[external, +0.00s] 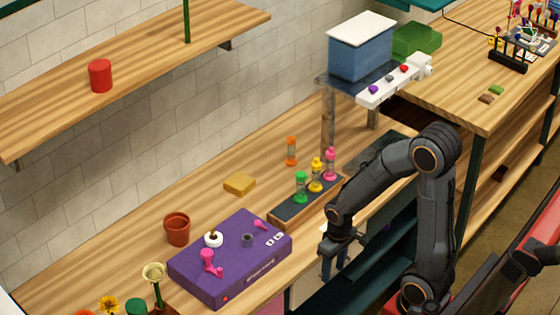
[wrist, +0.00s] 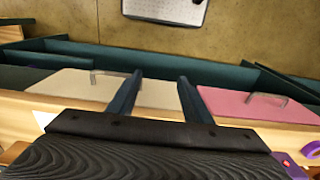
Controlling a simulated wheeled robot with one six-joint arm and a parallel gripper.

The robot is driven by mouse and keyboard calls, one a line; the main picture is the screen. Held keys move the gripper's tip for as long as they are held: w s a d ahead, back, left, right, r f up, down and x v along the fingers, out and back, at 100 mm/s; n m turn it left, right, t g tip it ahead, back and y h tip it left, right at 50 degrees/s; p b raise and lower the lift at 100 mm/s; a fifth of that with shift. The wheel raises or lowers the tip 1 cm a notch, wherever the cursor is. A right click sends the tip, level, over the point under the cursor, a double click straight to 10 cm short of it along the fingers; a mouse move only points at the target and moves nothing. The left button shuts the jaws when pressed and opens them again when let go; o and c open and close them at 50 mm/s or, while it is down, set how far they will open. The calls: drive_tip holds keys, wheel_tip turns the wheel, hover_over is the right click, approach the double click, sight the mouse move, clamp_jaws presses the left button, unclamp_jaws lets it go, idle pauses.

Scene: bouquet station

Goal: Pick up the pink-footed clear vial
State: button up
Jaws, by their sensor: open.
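The pink-footed clear vial (external: 330,163) stands upright at the right end of a dark tray (external: 284,213) on the wooden bench in the external view. A yellow-capped vial (external: 316,175) and a green-capped vial (external: 301,187) stand beside it in the same row. My gripper (external: 333,275) is open and empty, hanging low at the bench's front edge, in front of the tray and apart from the vials. In the wrist view my open fingers (wrist: 157,98) point down past drawer fronts. No vial shows in that view.
An orange-capped vial (external: 291,151) stands behind the tray. A yellow block (external: 239,184), a terracotta pot (external: 177,229) and a purple box (external: 229,258) with knobs sit to the left. A blue bin (external: 362,52) stands on a raised stand behind. Pink (wrist: 245,104) and cream (wrist: 75,88) drawer fronts lie below my gripper.

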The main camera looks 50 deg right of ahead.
sight(330, 148)
drive_tip(key=w+d+r+m+t+p, duration=0.1)
drive_tip(key=w+d+r+m+p, duration=0.15)
drive_tip(key=w+r, duration=0.65)
drive_tip(key=w+d+r+m+p, duration=0.2)
drive_tip(key=w+r+m+p, duration=0.2)
drive_tip(key=w+r, duration=0.45)
drive_tip(key=w+d+m, duration=0.2)
drive_tip(key=d+m, duration=0.1)
drive_tip(key=d, duration=0.5)
drive_tip(key=w+d+m+g+b, duration=0.1)
drive_tip(key=w+d+m, duration=0.2)
drive_tip(key=d, duration=0.5)
drive_tip(key=w+d+m, duration=0.2)
drive_tip(key=d+m, duration=0.3)
drive_tip(key=d, duration=0.3)
drive_tip(key=shift+w, duration=0.3)
drive_tip(key=shift+d+f+m, duration=0.15)
drive_tip(key=shift+m, duration=0.1)
drive_tip(key=shift+s+f+p, duration=0.1)
drive_tip(key=shift+f+p, duration=1.35)
drive_tip(key=shift+f, duration=2.3)
clamp_jaws()
